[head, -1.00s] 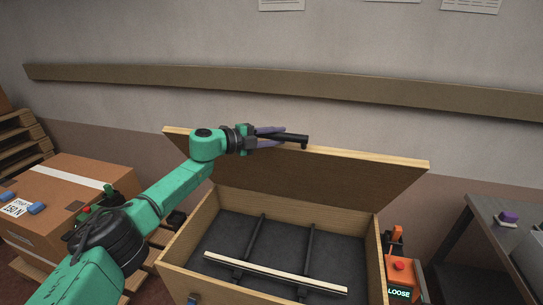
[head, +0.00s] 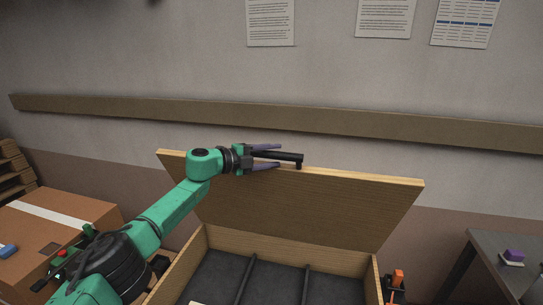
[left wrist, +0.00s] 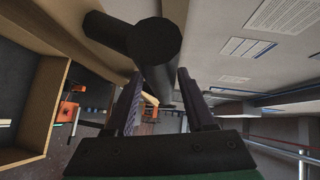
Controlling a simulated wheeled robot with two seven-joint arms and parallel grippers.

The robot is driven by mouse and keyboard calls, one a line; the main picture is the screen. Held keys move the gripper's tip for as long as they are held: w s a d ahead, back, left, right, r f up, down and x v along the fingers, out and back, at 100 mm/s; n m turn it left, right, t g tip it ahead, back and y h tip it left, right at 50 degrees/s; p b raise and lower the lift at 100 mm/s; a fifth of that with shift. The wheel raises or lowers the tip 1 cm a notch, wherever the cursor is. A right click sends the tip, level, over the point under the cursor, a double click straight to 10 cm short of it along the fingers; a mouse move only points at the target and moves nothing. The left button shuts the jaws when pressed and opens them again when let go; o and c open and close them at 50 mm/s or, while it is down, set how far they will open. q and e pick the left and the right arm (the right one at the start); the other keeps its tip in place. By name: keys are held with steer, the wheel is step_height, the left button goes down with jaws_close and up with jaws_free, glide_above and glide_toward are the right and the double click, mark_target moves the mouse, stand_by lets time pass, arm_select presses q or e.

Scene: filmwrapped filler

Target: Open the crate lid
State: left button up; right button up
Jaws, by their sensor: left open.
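The wooden crate lid (head: 310,205) stands raised at the back of the crate (head: 205,255), tilted back, and the crate's dark inside shows. A black bar handle (head: 292,157) is at the lid's top edge. My left gripper (head: 279,156) is at that edge with its fingers open on either side of the handle. In the left wrist view the dark handle (left wrist: 152,42) runs between the spread fingers, with clearance visible on both sides. The lower front of the crate is cut off. My right gripper is not in view.
A brown carton (head: 60,220) stands left of the crate, with pallets (head: 14,170) behind it. An orange device (head: 396,280) is beside the crate's right side. A grey table (head: 500,250) holds a purple object (head: 514,255). A rail (head: 270,120) crosses the wall behind.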

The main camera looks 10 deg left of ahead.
arm_select(q)
steer(key=shift+a, duration=0.15)
steer(key=shift+s+a, duration=0.2)
steer(key=shift+a, duration=0.05)
steer(key=b+v, duration=0.5)
steer(key=v, duration=0.8)
steer(key=shift+s+a, duration=0.2)
steer(key=shift+s, duration=0.1)
steer(key=shift+r, duration=0.1)
